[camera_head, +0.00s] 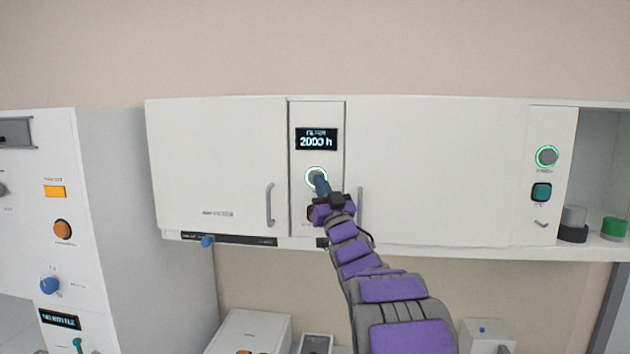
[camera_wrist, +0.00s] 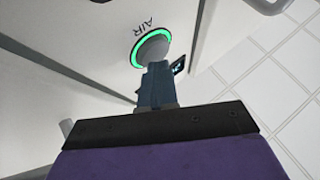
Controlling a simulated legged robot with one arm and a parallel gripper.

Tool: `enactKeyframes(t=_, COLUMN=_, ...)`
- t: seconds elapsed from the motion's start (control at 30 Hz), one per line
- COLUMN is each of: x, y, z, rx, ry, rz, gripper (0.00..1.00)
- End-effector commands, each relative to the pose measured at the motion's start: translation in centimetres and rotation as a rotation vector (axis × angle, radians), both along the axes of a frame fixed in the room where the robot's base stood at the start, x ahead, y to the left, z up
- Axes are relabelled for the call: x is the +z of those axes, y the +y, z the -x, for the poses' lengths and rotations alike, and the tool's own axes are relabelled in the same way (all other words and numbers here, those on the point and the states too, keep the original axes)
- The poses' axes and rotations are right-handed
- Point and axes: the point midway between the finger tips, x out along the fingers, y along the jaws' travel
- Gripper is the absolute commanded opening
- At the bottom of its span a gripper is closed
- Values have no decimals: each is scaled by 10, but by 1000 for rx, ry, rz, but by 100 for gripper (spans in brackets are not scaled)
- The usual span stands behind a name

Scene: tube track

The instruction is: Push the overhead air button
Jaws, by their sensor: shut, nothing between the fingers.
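The air button (camera_wrist: 149,48) is a round grey cap inside a glowing green ring, with the letters AIR beside it in the wrist view. In the head view the same button (camera_head: 315,172) shows as a pale lit ring on the narrow middle panel of the overhead cabinet, below a display. My gripper (camera_head: 320,184) is shut and empty, with its blue-grey fingers pointing up at the button. In the wrist view the fingertips (camera_wrist: 158,66) overlap the cap's lower edge. They are at or very close to it; I cannot tell whether they press it.
The display (camera_head: 316,139) reads 2000 h. Door handles (camera_head: 269,205) flank the panel. Another green-ringed button (camera_head: 546,157) and a teal switch (camera_head: 541,192) sit at the right. A blue knob (camera_head: 207,241) is under the left door. A white machine (camera_head: 140,220) stands at the left.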

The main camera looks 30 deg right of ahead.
Motion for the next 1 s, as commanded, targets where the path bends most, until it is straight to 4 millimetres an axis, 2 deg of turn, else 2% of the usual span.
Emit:
enactKeyframes(t=0.27, x=0, y=0, z=0, rx=-1, ry=0, rz=-1, gripper=0)
enactKeyframes(t=0.7, x=2, y=19, z=9, rx=0, ry=-3, rz=2, gripper=0)
enactKeyframes(t=1.0, x=2, y=20, z=9, rx=0, ry=-1, rz=0, gripper=0)
